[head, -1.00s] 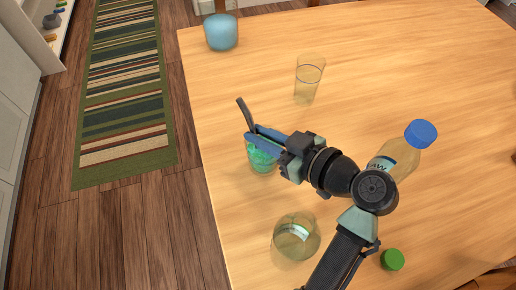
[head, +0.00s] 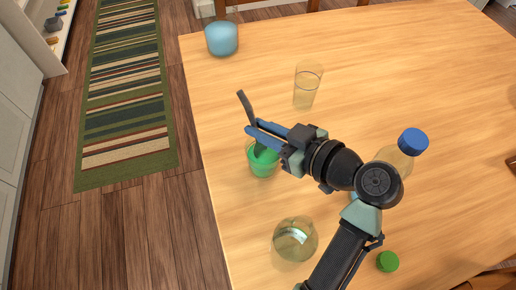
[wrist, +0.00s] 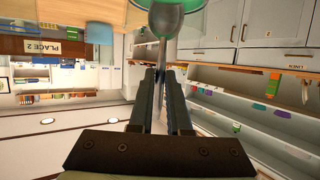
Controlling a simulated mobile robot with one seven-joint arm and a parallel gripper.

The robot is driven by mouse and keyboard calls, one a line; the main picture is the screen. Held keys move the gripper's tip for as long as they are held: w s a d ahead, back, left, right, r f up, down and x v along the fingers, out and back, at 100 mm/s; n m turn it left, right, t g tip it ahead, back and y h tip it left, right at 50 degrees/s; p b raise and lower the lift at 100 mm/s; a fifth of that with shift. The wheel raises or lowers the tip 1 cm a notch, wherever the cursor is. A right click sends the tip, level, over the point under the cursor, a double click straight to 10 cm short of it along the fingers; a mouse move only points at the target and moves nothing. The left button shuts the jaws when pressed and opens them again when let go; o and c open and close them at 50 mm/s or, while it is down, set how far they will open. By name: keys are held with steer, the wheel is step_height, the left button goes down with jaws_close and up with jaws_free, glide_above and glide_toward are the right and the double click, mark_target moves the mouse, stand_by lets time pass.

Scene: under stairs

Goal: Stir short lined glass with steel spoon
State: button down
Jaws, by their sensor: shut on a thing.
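A short clear glass (head: 263,168) with green contents stands on the table near its left edge, in the head view. I take it as the short lined glass; its line is hard to make out. My gripper (head: 254,129) is above it, shut on the steel spoon (head: 245,104). The spoon's handle end sticks up past the blue fingers, and its lower part reaches down into the glass. In the wrist view the spoon (wrist: 163,45) runs between the fingers (wrist: 160,75), its bowl at the green glass (wrist: 200,8) at the top edge.
On the table (head: 400,60) stand a taller glass with a line (head: 307,88), a blue jar (head: 221,38), a clear round glass vessel (head: 294,240), a blue-capped bottle (head: 398,158) partly behind my arm, and a green cap (head: 387,261). The far right of the table is clear.

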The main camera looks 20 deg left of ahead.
mark_target(246, 100)
steer(key=shift+w+a+r+p, duration=0.15)
steer(key=shift+a+r+p, duration=0.15)
steer(key=shift+r+p, duration=0.5)
steer(key=shift+w+a+r+p, duration=0.15)
steer(key=shift+a+r+p, duration=0.25)
steer(key=shift+r, duration=0.75)
steer(key=shift+w+a+r+p, duration=0.2)
steer(key=shift+r+p, duration=0.4)
steer(key=shift+r, duration=0.4)
steer(key=shift+r+p, duration=1.45)
steer(key=shift+r, duration=0.6)
